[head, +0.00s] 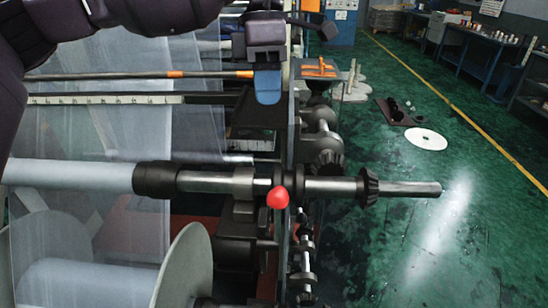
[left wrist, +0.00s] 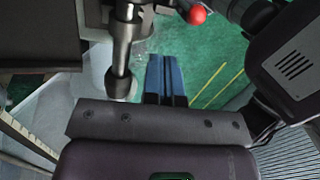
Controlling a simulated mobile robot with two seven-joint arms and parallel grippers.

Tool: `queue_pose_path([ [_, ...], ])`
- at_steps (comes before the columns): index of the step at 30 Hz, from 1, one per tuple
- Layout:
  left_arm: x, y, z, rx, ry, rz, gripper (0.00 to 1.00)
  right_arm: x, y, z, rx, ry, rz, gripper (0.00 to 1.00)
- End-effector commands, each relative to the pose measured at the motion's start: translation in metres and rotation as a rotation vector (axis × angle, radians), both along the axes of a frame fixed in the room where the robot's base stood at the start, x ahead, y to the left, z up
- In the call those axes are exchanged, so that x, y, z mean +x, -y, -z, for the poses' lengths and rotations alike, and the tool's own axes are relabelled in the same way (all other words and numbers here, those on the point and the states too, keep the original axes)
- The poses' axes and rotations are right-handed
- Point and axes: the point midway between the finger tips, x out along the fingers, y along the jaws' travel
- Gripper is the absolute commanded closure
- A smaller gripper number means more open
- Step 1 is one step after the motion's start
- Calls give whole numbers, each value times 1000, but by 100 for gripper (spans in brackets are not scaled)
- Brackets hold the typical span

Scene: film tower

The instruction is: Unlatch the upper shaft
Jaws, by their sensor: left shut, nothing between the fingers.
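The upper shaft (head: 405,189) is a silver bar running across the head view, with a pale film roll (head: 75,175) on its left part and a dark toothed collar (head: 368,186) near its right end. It rests in a dark holder (head: 278,183) with a red knob (head: 278,198) on the near side. The red knob also shows at the top of the left wrist view (left wrist: 196,14). My left gripper (head: 268,92) has blue fingers, shut and empty, pointing down above and behind the shaft, apart from the knob. Its fingers also show in the left wrist view (left wrist: 165,72). My right gripper is not in view.
A large pale disc (head: 186,268) stands on the lower shaft at the front. The machine's side frame runs beside the holder. The green floor (head: 400,255) on the right is mostly open, with a white disc (head: 426,139) lying on it. Benches stand at the back right.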

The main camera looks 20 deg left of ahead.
Motion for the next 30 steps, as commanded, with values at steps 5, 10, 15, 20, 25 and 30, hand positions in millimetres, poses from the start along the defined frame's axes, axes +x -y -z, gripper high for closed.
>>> queue_pose_path([
  [5,-3,1,13,2,-2,0,100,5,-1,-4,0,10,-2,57],
  [10,-11,5,38,1,-3,1,100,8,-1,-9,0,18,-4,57],
  [15,-19,8,67,1,-3,0,100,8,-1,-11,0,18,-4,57],
  [20,-27,12,94,1,-3,1,100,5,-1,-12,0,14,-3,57],
  [25,-47,21,98,-1,0,2,100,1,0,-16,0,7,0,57],
  [30,-59,26,101,0,0,0,100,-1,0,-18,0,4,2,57],
])
